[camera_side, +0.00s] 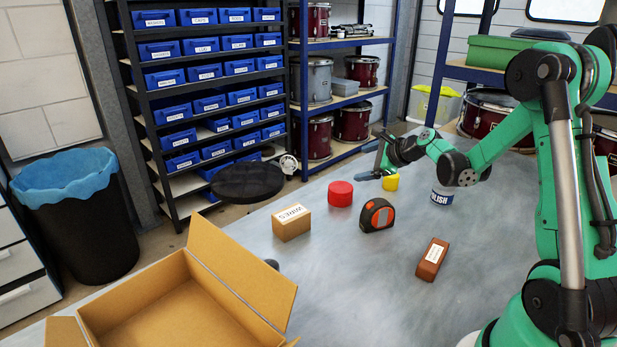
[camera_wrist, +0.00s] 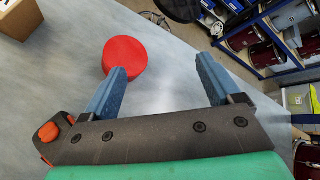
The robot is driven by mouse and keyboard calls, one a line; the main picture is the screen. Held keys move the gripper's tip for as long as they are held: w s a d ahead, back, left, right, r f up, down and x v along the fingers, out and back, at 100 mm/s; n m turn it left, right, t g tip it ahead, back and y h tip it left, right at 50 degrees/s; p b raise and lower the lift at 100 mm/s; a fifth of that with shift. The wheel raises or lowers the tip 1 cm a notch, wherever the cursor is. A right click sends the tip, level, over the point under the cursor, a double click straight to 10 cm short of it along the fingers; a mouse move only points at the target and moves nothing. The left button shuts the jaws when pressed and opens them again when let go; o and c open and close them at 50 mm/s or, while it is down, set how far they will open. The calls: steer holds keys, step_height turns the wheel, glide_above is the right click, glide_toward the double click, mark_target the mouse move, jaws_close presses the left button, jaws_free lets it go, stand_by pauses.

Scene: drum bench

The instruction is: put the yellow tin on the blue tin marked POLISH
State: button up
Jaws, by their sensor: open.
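The yellow tin (camera_side: 390,183) stands on the grey bench, below and beside my gripper (camera_side: 371,161) in the side view. The gripper partly covers it there. The blue tin marked POLISH (camera_side: 441,198) stands to its right, with a white band and my arm across its upper part. In the wrist view my gripper (camera_wrist: 162,66) has its two blue fingers wide apart with bare bench between them. Neither the yellow tin nor the blue tin shows in that view.
A red tin (camera_side: 340,193) sits left of the yellow tin; in the wrist view it (camera_wrist: 126,56) appears beyond the left finger. A tape measure (camera_side: 377,215), a small cardboard box (camera_side: 291,222), a brown block (camera_side: 432,259) and an open carton (camera_side: 205,262) also occupy the bench.

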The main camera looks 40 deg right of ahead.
steer(key=s+a+r+n+g, duration=0.1)
steer(key=s+a+n, duration=0.3)
steer(key=a+n, duration=0.6)
steer(key=s+a+r+n+g+y, duration=0.1)
steer(key=s+a+r+n, duration=0.3)
steer(key=a+n, duration=0.6)
steer(key=s+n+g, duration=0.1)
steer(key=n, duration=0.1)
steer(key=shift+s+a+r+n+g, duration=0.15)
steer(key=shift+a+r+n+g, duration=0.1)
steer(key=shift+r+n+g, duration=0.1)
steer(key=shift+o, duration=0.4)
steer(key=s+n, duration=0.1)
steer(key=s+a+n, duration=0.1)
steer(key=n, duration=0.1)
steer(key=s+a+n, duration=0.1)
steer(key=n, duration=0.1)
steer(key=shift+s+f+n+g, duration=0.25)
steer(key=shift+s+f, duration=0.15)
steer(key=shift+w, duration=0.1)
